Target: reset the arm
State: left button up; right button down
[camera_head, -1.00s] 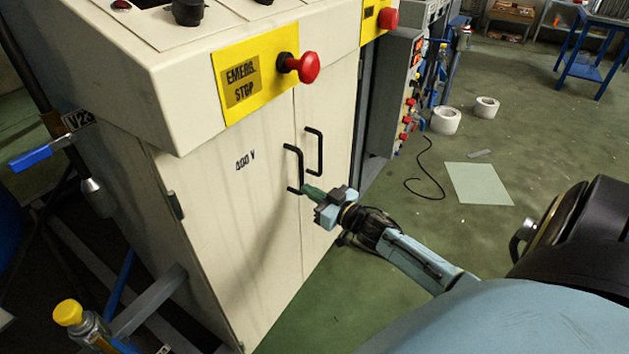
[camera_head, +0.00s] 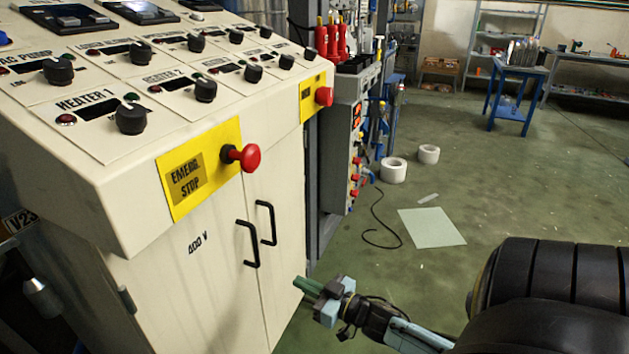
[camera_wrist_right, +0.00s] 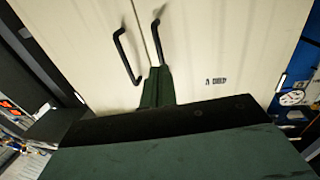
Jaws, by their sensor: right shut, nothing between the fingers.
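My right gripper (camera_head: 306,287) is in the lower middle of the head view, its green fingers together and empty. It is in front of the cream control cabinet (camera_head: 225,285), to the right of and below the two black door handles (camera_head: 257,240). In the right wrist view the closed green fingers (camera_wrist_right: 158,86) point at the cabinet doors, with the handles (camera_wrist_right: 127,55) just beyond them. The fingers look apart from the handles. My left gripper is not in view.
The cabinet carries heater knobs (camera_head: 130,118) and a red emergency stop button (camera_head: 242,157) on its front edge. White tape rolls (camera_head: 393,170), a black cable (camera_head: 382,225) and a pale sheet (camera_head: 431,228) lie on the green floor. A blue table (camera_head: 512,95) stands far back. The floor to the right is mostly clear.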

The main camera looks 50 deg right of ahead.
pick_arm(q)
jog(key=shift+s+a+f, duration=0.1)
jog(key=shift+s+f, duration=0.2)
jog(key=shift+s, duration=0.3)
pick_arm(e)
jog(key=shift+s+d, duration=0.15)
jog(key=shift+s, duration=1.05)
jog(key=shift+f, duration=0.1)
